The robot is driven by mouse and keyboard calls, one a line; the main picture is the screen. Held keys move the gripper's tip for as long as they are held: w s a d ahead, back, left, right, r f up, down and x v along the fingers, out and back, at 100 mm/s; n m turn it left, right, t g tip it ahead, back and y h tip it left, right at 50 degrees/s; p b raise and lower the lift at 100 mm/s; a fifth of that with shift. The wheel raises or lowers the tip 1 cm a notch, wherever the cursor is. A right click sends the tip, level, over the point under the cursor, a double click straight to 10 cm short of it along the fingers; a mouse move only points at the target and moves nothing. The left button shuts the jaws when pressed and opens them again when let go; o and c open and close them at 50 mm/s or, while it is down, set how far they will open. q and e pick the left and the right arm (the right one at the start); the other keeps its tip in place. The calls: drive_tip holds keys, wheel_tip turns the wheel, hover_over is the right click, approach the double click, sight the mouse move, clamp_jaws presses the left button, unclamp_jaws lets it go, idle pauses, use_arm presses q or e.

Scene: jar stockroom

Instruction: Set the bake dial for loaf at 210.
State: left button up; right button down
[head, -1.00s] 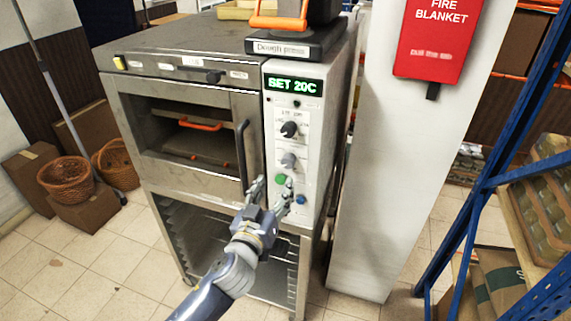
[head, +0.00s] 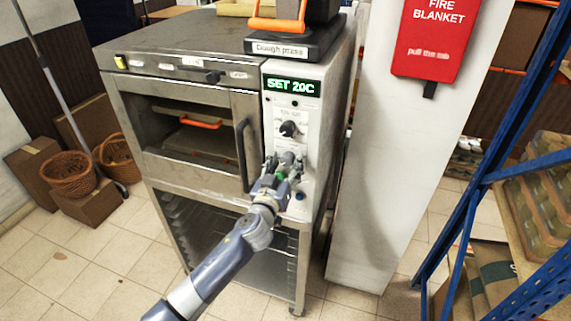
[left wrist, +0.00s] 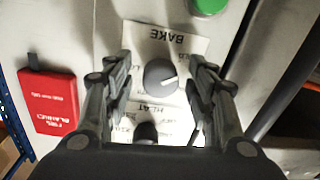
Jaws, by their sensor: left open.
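The bake dial (left wrist: 160,75) is a dark round knob on a white plate marked BAKE. In the left wrist view it sits upside down between my fingers, and its white mark points right. It also shows in the head view (head: 288,157), partly covered by the fingers. My left gripper (head: 284,164) is open, one finger on each side of the dial, with gaps between fingers and knob. The oven display (head: 293,86) reads SET 20C in green. The small print around the dial is too blurred to read. My right gripper is not in view.
Another black dial (head: 289,129) sits above the bake dial on the panel. A green button (left wrist: 208,4) and a blue button (head: 300,196) are below it. The oven door handle (head: 243,155) stands out to the left. A white pillar (head: 385,160) stands to the right.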

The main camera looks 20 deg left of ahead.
use_arm(q)
drive_tip(key=c, duration=1.1)
drive_tip(key=shift+o, duration=0.2)
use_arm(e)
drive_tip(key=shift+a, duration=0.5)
